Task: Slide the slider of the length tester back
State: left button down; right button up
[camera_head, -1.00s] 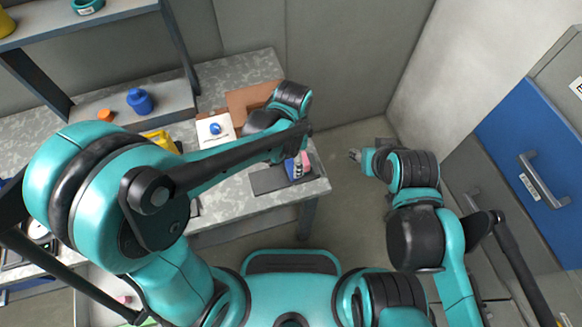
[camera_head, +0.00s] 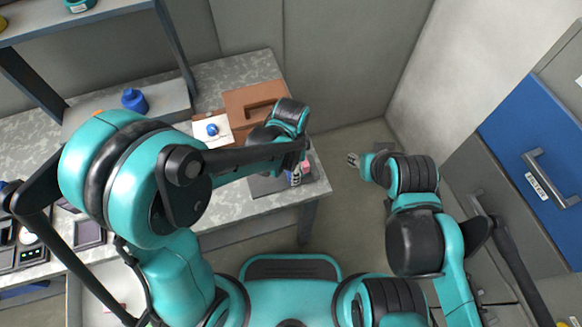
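The length tester seems to be the dark flat plate (camera_head: 262,186) near the table's right front corner, with small blue and pink parts at its right end. My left arm reaches over it from the left. My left gripper (camera_head: 296,176) points down at the plate's right end, close beside the pink part (camera_head: 306,169). It is small and partly covered by my wrist, so I cannot tell its finger opening or any contact. The slider cannot be made out. My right gripper (camera_head: 353,160) is off the table to the right, over the floor, with nothing visible in it.
A brown box (camera_head: 250,98) and a white card (camera_head: 205,139) with a blue knob-like thing (camera_head: 212,129) are behind my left forearm. A blue bottle (camera_head: 134,99) stands on a grey shelf at the left. Blue-fronted drawers (camera_head: 530,140) stand at the right.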

pick_arm(q)
jog(key=a, duration=0.2)
jog(key=s+a, duration=0.1)
jog(key=a, duration=0.1)
jog(key=shift+s+a, duration=0.2)
jog(key=shift+d, duration=0.1)
jog(key=c, duration=0.6)
grip_release()
jog(key=shift+c, duration=0.2)
notch_tip(320, 180, up, 12)
